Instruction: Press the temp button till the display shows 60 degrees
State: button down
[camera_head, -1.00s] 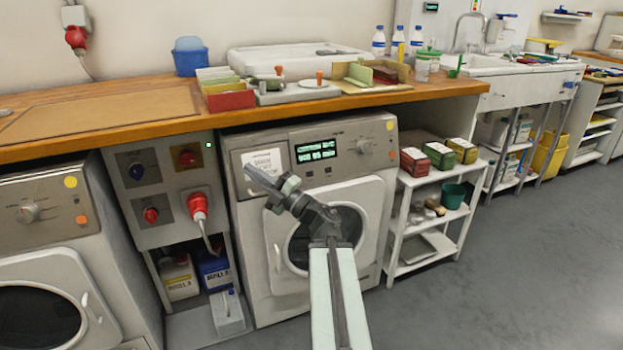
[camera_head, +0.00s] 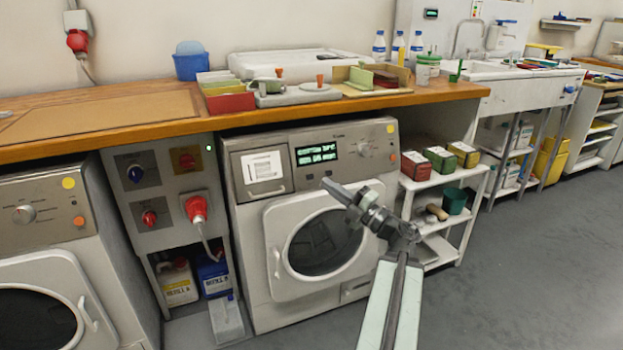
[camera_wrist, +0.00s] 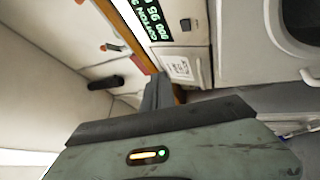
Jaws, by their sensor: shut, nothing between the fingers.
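The middle washing machine (camera_head: 355,205) has a grey control panel with a lit green display (camera_head: 317,153). The display shows two lines, too blurred in the head view to read the temperature. In the wrist view the display (camera_wrist: 146,18) is turned and cut off; "COTTON" and "900 95" show. Small dark buttons (camera_head: 308,178) sit under the display; one dark button (camera_wrist: 185,24) shows in the wrist view. Their labels cannot be read. My gripper (camera_head: 328,184) is shut and empty, its tip just below the display in the picture. Whether it touches the panel cannot be told.
A round knob (camera_head: 363,149) is right of the display, and a labelled drawer (camera_head: 263,170) is left of it. The round door (camera_head: 325,240) is shut. A wooden worktop (camera_head: 440,91) overhangs the machine. A white shelf (camera_head: 450,178) stands right; open floor (camera_head: 530,270) lies beyond.

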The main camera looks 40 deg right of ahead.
jog(key=shift+w+d+f+b, duration=0.4)
jog(key=shift+w+d, duration=0.1)
jog(key=shift+w, duration=0.75)
jog(key=shift+w+d+f+b, duration=0.45)
jog(key=shift+w+d, duration=0.05)
jog(key=shift+w, duration=0.75)
jog(key=shift+w+d+f+b, duration=0.4)
jog(key=shift+w+d, duration=0.1)
jog(key=shift+w, duration=0.75)
jog(key=shift+w, duration=0.1)
jog(key=shift+w+d+f, duration=0.15)
jog(key=shift+w, duration=0.15)
jog(key=shift+w+d+f, duration=0.1)
jog(key=shift+w+d, duration=0.05)
jog(key=shift+w, duration=0.2)
jog(key=shift+s, duration=0.1)
jog(key=shift+s+a+r, duration=0.25)
jog(key=shift+s+a, duration=0.05)
jog(key=shift+s, duration=0.3)
jog(key=shift+s+a+r+p, duration=0.25)
jog(key=shift+s+a, duration=0.05)
jog(key=shift+s, duration=0.45)
jog(key=shift+s+a+r+p, duration=0.25)
jog(key=shift+s+a, duration=0.05)
jog(key=shift+s, duration=0.45)
jog(key=shift+s+a+r+p, duration=0.25)
jog(key=shift+s+a, duration=0.05)
jog(key=shift+s, duration=0.45)
